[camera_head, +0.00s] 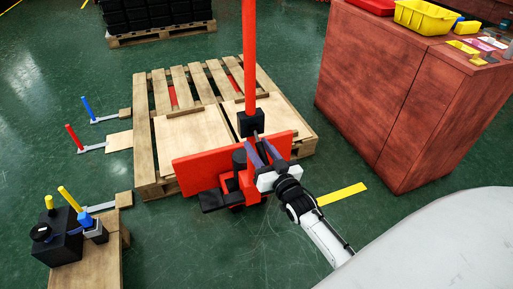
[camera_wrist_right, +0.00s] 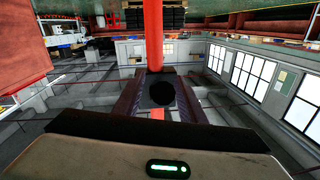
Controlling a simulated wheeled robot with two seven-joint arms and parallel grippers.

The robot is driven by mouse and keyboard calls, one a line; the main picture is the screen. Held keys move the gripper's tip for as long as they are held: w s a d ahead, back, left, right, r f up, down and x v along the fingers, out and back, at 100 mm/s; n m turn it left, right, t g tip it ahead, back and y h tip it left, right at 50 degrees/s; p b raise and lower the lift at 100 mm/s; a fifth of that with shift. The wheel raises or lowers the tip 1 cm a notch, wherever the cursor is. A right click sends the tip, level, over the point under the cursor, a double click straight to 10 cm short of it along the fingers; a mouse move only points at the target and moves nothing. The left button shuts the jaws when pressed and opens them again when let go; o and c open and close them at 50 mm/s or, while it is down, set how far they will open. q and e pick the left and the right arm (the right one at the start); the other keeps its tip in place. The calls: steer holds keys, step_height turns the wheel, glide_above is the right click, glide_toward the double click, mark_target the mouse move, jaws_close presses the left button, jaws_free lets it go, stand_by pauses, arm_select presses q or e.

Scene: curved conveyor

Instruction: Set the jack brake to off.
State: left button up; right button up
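The red pallet jack (camera_head: 236,188) stands at the near side of a wooden pallet, its red handle (camera_head: 249,50) upright with a black box (camera_head: 251,122) at its lower part. My right gripper (camera_head: 262,148) is just below and in front of this box, its purple fingers apart. In the right wrist view, the fingers (camera_wrist_right: 160,100) stand on either side of a round black part (camera_wrist_right: 161,94), with the red handle (camera_wrist_right: 154,40) rising behind. I cannot tell whether the fingers touch that part. The brake's setting cannot be read. My left gripper is not in view.
The wooden pallet (camera_head: 158,182) lies behind the jack. A red cabinet (camera_head: 376,85) with a yellow bin (camera_head: 425,16) stands at the right. Levers with blue (camera_head: 87,106) and red (camera_head: 73,135) grips are at the left, above a black box (camera_head: 58,246) on wood. Green floor is free between.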

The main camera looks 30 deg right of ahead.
steer(key=shift+w+d, duration=0.1)
steer(key=shift+w, duration=0.65)
jaws_close()
